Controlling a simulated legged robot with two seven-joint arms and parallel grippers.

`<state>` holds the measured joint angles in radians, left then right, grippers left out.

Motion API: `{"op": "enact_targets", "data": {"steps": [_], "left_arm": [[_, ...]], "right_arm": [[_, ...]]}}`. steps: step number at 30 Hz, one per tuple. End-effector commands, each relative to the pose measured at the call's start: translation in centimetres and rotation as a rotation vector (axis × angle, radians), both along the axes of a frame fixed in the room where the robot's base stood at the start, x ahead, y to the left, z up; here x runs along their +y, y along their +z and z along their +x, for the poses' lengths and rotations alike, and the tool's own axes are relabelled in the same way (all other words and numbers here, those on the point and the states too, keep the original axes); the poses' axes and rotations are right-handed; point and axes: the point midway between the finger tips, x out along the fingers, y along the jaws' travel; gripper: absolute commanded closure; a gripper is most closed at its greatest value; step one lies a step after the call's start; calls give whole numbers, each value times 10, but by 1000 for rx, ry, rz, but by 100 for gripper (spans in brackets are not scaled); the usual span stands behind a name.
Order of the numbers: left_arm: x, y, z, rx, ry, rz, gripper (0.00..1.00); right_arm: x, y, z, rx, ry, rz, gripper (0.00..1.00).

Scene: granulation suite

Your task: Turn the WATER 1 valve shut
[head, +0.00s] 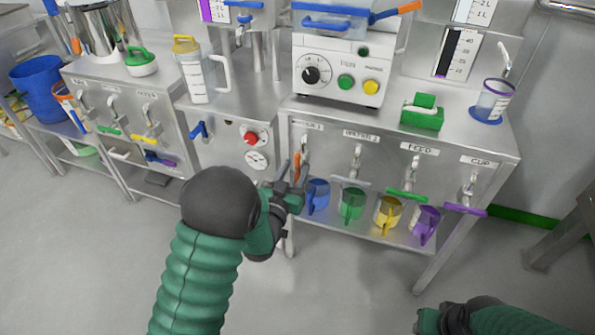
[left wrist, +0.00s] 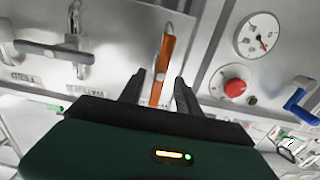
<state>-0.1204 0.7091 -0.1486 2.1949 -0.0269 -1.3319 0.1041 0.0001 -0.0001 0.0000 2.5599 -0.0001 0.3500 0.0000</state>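The WATER 1 valve is at the left end of the steel bench front, under its label (head: 307,126). Its orange handle (head: 297,166) hangs down the panel in the head view. My left gripper (head: 290,178) is at this handle and partly covers it. In the left wrist view the orange handle (left wrist: 162,70) lies between the two spread dark fingers of my left gripper (left wrist: 160,90), with gaps showing on both sides. My right gripper (head: 425,322) is at the bottom edge, far from the valve; its fingers are not clear.
The WATER 2 tap (head: 357,160), FEED tap (head: 413,170) and CUP tap (head: 470,188) follow to the right. Below stand a blue jug (head: 318,194), green jug (head: 352,204), yellow jug (head: 388,213) and purple jug (head: 425,224). A gauge panel (head: 228,140) is left of the valve.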

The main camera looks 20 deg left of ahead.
Motion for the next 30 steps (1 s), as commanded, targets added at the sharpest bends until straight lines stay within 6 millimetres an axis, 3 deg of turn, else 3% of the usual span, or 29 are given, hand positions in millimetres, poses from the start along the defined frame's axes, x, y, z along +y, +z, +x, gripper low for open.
{"op": "enact_targets", "data": {"steps": [4,12,21,30], "left_arm": [[-2,-1,16,-1,-1,1,60],[-2,0,19,1,-1,1,60],[-2,0,19,1,0,1,98],[-1,-1,18,1,0,4,100]], "right_arm": [[0,-6,0,0,0,0,64],[0,-5,0,0,0,0,64],[0,-5,0,0,0,0,64],[0,-5,0,0,0,0,64]]}}
